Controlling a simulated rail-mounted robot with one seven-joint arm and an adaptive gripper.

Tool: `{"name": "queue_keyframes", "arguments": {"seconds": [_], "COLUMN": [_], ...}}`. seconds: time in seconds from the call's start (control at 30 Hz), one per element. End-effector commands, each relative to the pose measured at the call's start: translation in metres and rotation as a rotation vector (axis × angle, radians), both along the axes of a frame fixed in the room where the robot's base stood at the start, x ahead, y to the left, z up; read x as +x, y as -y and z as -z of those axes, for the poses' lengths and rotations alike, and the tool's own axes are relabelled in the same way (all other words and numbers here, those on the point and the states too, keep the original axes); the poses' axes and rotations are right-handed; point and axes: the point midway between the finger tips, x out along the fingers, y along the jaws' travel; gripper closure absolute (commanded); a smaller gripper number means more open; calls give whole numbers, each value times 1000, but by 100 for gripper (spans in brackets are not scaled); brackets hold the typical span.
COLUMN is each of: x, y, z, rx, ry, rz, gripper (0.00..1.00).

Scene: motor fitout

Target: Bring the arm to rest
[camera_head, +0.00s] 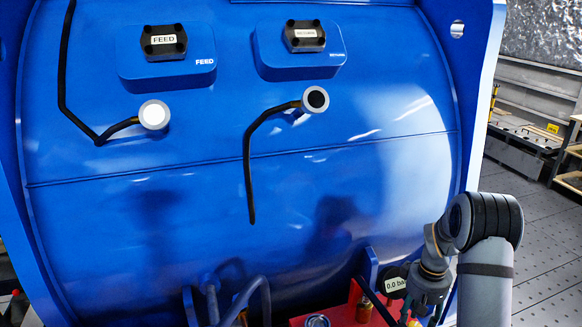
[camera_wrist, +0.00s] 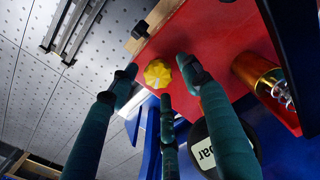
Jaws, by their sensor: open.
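My gripper (camera_wrist: 160,82) has three dark green fingers, spread open. In the wrist view their tips are around a yellow knob (camera_wrist: 157,73) on a red panel (camera_wrist: 210,35). Nothing is seen clamped between them; I cannot tell whether any tip touches the knob. In the head view my arm (camera_head: 485,270) comes up at the lower right and bends down beside the blue tank (camera_head: 330,200). The gripper's fingers are mostly hidden or cut off there.
A round gauge (camera_head: 396,284) reading 0.0 bar is close by my wrist. A brass-coloured cylinder (camera_wrist: 262,75) is on the red panel. Blue pipes (camera_head: 250,292) stand at the tank's lower front. FEED (camera_head: 165,62) and a second box (camera_head: 300,48) are higher up. Open floor lies right.

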Motion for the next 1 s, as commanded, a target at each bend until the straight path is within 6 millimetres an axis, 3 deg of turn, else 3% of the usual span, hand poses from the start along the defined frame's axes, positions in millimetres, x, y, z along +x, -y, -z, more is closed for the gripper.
{"name": "queue_keyframes", "arguments": {"seconds": [0.7, 1.0], "x": [-1, -1], "y": [3, 3], "z": [-2, -1], "rx": [0, 0], "ry": [-2, -1], "rz": [920, 1140], "gripper": [52, 52]}}
